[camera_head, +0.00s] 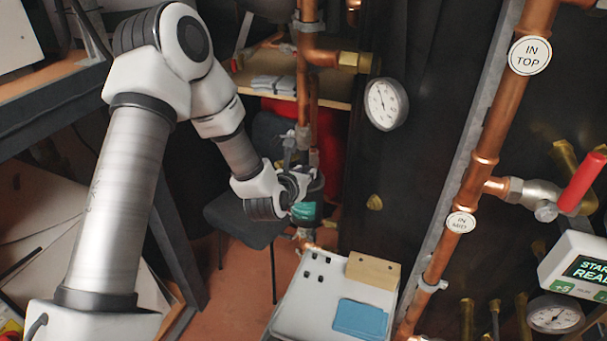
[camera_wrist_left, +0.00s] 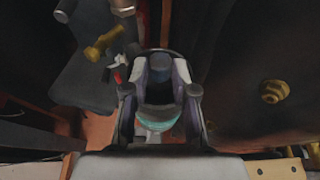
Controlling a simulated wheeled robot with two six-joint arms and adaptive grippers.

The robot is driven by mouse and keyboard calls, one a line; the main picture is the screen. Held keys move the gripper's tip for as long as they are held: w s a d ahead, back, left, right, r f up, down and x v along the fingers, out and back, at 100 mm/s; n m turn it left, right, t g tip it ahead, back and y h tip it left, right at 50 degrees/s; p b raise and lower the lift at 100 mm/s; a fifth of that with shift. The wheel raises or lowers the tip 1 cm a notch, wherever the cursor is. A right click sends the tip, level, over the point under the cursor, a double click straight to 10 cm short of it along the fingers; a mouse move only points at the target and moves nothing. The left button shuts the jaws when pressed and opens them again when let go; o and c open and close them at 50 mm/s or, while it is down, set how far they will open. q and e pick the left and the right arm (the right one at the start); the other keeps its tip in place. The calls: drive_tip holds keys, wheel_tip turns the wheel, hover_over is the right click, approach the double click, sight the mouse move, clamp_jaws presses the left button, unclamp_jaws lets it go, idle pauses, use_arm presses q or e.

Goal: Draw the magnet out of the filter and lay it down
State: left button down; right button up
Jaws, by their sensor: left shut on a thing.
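The filter (camera_head: 314,207) is a dark canister with a teal part, on the copper pipework in the middle of the head view. My left gripper (camera_head: 301,181) is right at it, reaching in from the upper left. In the left wrist view the two fingers (camera_wrist_left: 160,72) stand either side of a dark, blue-grey round piece, which looks like the magnet (camera_wrist_left: 160,66). The gripper is shut on it. A teal part (camera_wrist_left: 158,135) shows nearer the camera between the finger bases. How far the magnet sits in the filter is hidden. My right gripper is not in view.
A light tray (camera_head: 297,308) below the filter carries a blue pad (camera_head: 361,319) and a wooden block (camera_head: 373,270). A round gauge (camera_head: 386,104) and copper pipes (camera_head: 470,190) stand to the right. A dark chair (camera_head: 245,222) is behind the arm.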

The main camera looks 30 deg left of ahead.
use_arm(q)
drive_tip(key=shift+r+p, duration=0.8)
drive_tip(key=shift+r, duration=1.3)
drive_tip(key=shift+r+p, duration=0.95)
drive_tip(key=shift+r, duration=1.15)
wheel_tip(320, 180, up, 6)
drive_tip(key=p, duration=0.3)
drive_tip(key=shift+f, duration=0.25)
